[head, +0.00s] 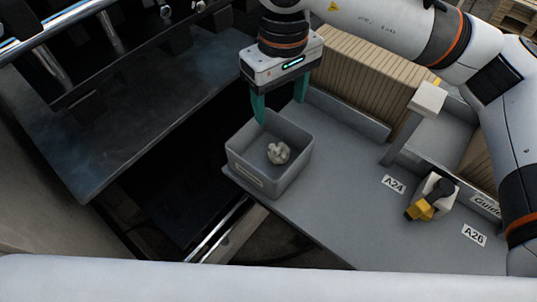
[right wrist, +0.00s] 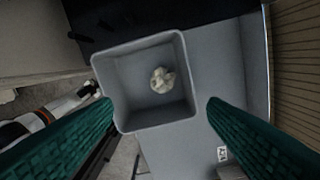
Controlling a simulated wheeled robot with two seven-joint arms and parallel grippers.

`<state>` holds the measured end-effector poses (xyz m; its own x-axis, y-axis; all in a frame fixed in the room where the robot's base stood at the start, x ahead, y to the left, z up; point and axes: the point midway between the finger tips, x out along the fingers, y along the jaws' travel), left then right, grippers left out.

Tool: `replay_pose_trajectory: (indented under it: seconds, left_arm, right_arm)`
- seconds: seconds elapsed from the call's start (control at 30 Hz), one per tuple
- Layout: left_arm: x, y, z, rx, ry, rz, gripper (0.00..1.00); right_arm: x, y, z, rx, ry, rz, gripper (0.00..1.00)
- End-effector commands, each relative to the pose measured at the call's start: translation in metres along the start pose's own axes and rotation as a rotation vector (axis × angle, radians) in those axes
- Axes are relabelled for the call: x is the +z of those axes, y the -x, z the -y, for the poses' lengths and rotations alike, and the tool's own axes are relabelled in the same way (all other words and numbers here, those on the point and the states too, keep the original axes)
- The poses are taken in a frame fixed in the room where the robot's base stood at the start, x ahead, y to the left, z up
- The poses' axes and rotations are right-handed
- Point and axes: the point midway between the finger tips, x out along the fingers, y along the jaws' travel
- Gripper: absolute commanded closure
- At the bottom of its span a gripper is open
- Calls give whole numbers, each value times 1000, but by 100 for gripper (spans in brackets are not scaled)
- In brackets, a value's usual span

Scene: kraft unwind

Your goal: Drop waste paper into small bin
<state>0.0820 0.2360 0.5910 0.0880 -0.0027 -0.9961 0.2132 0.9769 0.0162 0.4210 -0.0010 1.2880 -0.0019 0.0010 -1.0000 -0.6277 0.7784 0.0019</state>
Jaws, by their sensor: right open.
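A crumpled ball of whitish waste paper (head: 278,152) lies on the floor of a small grey open bin (head: 290,185). In the right wrist view the paper (right wrist: 162,80) rests inside the bin (right wrist: 122,95), near the middle of its floor. My right gripper (head: 280,112) is open and empty, with its two teal fingers pointing down above the far side of the bin. In the right wrist view the fingers are wide apart with nothing between them. My left gripper is not in view.
The bin stands at the left corner of a grey table (head: 320,225). A yellow and black tool (head: 432,203) sits at right, between labels A24 (head: 393,184) and A26 (head: 474,235). Corrugated panels (head: 350,75) stand behind. A dark machine surface (head: 110,125) lies left, across a gap.

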Motion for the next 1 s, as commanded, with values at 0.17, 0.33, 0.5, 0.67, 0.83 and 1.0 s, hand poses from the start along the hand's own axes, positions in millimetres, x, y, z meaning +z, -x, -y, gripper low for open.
replay_pose_trajectory:
  seconds: [0.17, 0.33, 0.5, 0.67, 0.83, 1.0]
  left_arm:
    - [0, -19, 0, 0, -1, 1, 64]
    - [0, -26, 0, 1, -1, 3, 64]
    - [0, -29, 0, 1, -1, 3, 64]
    - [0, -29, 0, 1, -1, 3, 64]
    - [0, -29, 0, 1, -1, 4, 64]
    - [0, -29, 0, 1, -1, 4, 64]
  right_arm:
    - [1, 37, 0, -2, 0, 6, 33]
    - [0, 70, 0, -2, 0, 3, 33]
    - [0, 89, 0, 0, -1, 1, 33]
    - [0, 94, 0, 1, 1, 0, 33]
    - [0, 94, 0, 1, 1, 0, 33]
    - [0, 93, 0, 1, 1, 0, 33]
